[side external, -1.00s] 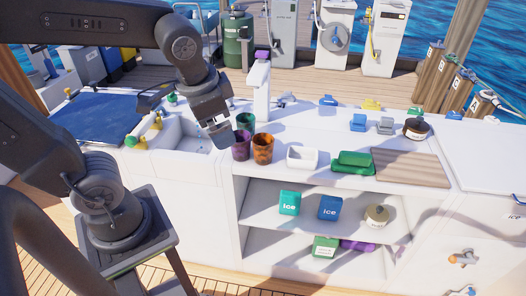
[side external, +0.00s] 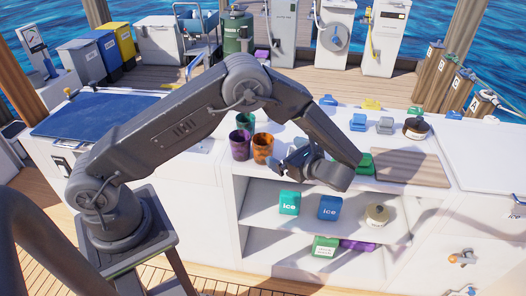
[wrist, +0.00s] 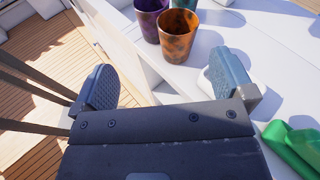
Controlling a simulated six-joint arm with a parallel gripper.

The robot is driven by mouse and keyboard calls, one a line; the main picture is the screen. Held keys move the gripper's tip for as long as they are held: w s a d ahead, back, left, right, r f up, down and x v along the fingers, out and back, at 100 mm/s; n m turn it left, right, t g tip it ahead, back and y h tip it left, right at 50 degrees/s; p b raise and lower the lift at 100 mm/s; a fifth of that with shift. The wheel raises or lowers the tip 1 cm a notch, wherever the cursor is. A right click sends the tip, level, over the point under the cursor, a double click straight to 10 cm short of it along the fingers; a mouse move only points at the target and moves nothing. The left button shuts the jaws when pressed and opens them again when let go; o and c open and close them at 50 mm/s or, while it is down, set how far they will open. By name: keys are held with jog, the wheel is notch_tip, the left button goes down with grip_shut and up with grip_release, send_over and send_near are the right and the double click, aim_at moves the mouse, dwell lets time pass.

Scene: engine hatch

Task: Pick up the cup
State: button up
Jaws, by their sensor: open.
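Three cups stand upright, close together, on the white counter. The orange-brown cup (side external: 262,149) is nearest my gripper, the purple cup (side external: 240,146) is to its left, and the green cup (side external: 245,122) is behind them. In the wrist view, the orange-brown cup (wrist: 178,40) and purple cup (wrist: 150,22) show at the top centre, and the green cup (wrist: 187,3) is cut off by the edge. My gripper (side external: 287,155) is open and empty, at the counter's front edge, right of the cups. In the wrist view, its fingers (wrist: 164,82) are spread, with the orange-brown cup beyond them.
Boxes marked ice (side external: 329,208) stand on the shelf below. A blue mat (side external: 100,113) covers the left counter.

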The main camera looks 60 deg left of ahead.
jog(key=m+t+y, duration=0.1)
jog(key=m+y, duration=0.1)
send_near(270, 145)
jog(key=s+d, duration=0.1)
jog(key=a, duration=0.8)
jog(key=shift+a+f, duration=0.2)
jog(key=shift+f, duration=0.1)
jog(key=shift+w+a, duration=0.15)
jog(key=shift+a, duration=1.15)
jog(key=shift+w+a, duration=0.15)
jog(key=shift+a, duration=1.15)
jog(key=shift+c, duration=0.4)
